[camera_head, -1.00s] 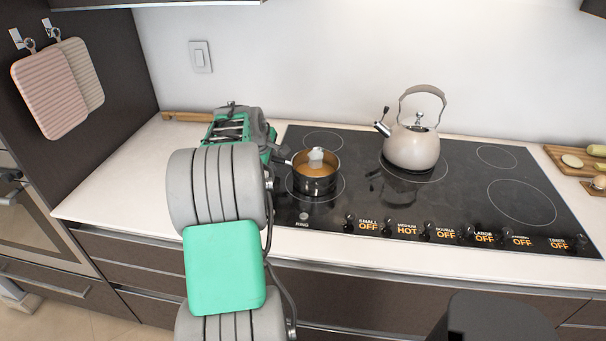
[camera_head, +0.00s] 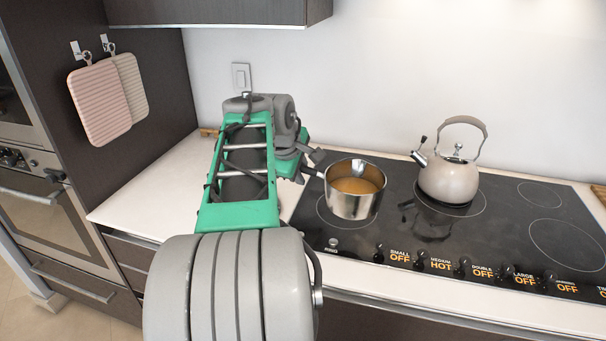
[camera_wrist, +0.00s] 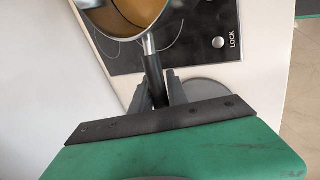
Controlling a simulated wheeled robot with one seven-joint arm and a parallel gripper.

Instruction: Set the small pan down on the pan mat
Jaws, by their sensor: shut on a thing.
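The small pan (camera_head: 354,203) is a shiny steel pot holding an orange-brown liquid. It appears raised a little above the front-left ring of the cooktop. It stays level. My gripper (camera_head: 312,163) is shut on its handle from the left. In the wrist view, my gripper (camera_wrist: 157,88) has both fingers against the dark handle, and the pan (camera_wrist: 125,20) shows at the top. A flat grey disc (camera_wrist: 208,88), which looks like the pan mat, lies on the white counter beside the cooktop, partly hidden by my fingers. My arm hides that counter area in the head view.
The black cooktop (camera_head: 470,232) has a beige kettle (camera_head: 449,180) on a back ring, right of the pan. White counter (camera_head: 150,195) is bare at the left. Striped pads (camera_head: 100,104) hang on the left cabinet. Knobs (camera_head: 461,266) line the cooktop's front edge.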

